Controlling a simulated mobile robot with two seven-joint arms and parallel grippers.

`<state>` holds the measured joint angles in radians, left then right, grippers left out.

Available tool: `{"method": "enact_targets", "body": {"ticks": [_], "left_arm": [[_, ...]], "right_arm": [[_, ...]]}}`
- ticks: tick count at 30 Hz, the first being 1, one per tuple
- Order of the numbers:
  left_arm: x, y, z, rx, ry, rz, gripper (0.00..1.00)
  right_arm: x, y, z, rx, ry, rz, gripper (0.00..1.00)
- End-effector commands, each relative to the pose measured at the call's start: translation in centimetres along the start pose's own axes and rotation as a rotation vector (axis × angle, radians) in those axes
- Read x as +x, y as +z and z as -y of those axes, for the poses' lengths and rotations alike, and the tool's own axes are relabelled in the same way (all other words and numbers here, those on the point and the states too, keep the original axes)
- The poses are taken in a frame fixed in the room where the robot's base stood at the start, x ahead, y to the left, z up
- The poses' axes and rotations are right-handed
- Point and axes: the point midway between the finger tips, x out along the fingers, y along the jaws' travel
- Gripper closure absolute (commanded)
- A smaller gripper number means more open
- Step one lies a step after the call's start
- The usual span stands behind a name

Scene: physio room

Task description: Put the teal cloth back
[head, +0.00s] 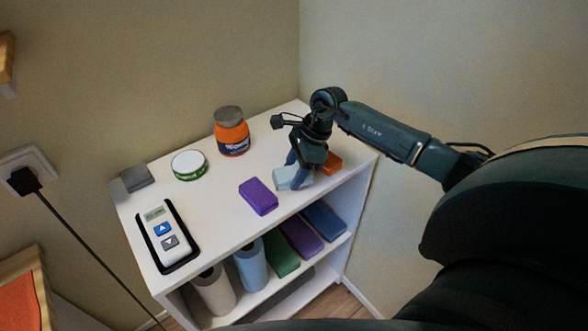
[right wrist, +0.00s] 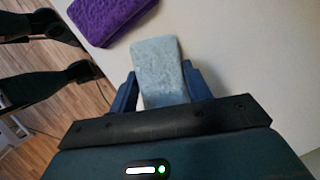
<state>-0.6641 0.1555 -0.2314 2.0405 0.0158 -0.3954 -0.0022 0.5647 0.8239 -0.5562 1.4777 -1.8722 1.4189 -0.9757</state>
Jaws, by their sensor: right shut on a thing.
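A pale teal folded cloth (head: 293,178) is between the fingers of my right gripper (head: 301,172), at the right part of the white shelf unit's top (head: 215,208). In the right wrist view the cloth (right wrist: 158,65) sticks out from between the two blue fingers of the right gripper (right wrist: 162,90), which is shut on it. I cannot tell whether the cloth touches the top or is just above it. My left gripper is not in view.
A purple cloth (head: 258,196) lies left of the gripper, an orange one (head: 332,163) right behind it. Green (head: 281,256), purple (head: 301,237) and blue (head: 324,220) cloths and rolls fill the shelf below.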

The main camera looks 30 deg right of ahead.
Motion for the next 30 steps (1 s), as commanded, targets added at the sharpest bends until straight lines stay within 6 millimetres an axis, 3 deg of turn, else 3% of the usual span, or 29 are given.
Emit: {"method": "enact_targets", "body": {"ticks": [5,6,13,24,30], "left_arm": [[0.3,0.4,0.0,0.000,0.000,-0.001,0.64],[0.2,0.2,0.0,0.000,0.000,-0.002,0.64],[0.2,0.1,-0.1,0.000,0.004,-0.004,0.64],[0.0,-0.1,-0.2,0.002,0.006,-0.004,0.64],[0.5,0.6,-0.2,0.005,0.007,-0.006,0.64]], "right_arm": [[0.4,-0.2,0.0,0.000,0.000,0.000,0.73],[0.3,-0.1,0.0,0.000,0.000,0.000,0.49],[0.2,-0.1,0.0,0.000,0.000,0.000,0.31],[-0.5,0.0,0.1,0.000,-0.002,-0.001,0.30],[-4.2,-0.1,0.2,-0.001,-0.006,-0.002,0.30]]}}
